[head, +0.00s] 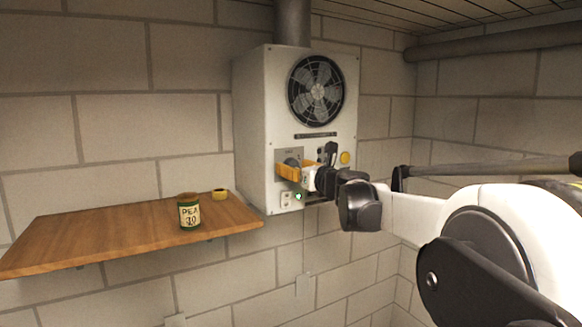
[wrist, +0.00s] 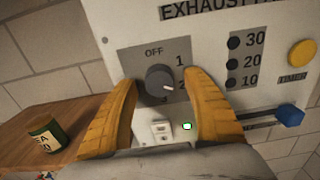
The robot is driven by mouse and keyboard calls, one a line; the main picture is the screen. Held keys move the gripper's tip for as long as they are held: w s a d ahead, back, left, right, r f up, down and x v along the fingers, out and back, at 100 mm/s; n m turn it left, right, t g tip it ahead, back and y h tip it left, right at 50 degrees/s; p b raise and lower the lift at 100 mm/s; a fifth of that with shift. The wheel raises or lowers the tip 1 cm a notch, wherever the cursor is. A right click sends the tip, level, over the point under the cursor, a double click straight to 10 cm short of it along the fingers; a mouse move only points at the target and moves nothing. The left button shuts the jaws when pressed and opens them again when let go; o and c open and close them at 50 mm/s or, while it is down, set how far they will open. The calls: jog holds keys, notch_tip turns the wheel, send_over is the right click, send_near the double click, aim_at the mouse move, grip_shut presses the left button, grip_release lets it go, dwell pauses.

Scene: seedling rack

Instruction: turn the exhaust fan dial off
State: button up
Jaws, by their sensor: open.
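The exhaust fan dial (wrist: 160,80) is a dark round knob on a grey plate of the white fan box (head: 258,130). OFF is printed above it, with 1 and 2 on its right. Its white mark points right and slightly down, toward the 2. My gripper (wrist: 158,84) is open, its two orange fingers on the left and right of the dial. I cannot tell whether either finger touches it. In the head view, my gripper (head: 295,172) is at the box front and partly hides the dial.
A green light (wrist: 187,126) glows below the dial, beside a white switch (wrist: 161,130). A blue slider (wrist: 289,115) and a yellow timer button (wrist: 301,53) are to the right.

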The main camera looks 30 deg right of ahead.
jog(key=shift+s, duration=0.1)
jog(key=c, duration=1.2)
jog(key=shift+n, duration=0.4)
jog(key=n+b, duration=0.4)
jog(key=n, duration=0.6)
jog(key=shift+n, duration=0.4)
jog(key=n+b, duration=0.1)
jog(key=n, duration=0.5)
jog(key=shift+d+r, duration=0.1)
jog(key=shift+c, duration=0.2)
jog(key=n+b, duration=0.1)
jog(key=n, duration=0.5)
jog(key=shift+r, duration=0.1)
jog(key=shift+n, duration=0.3)
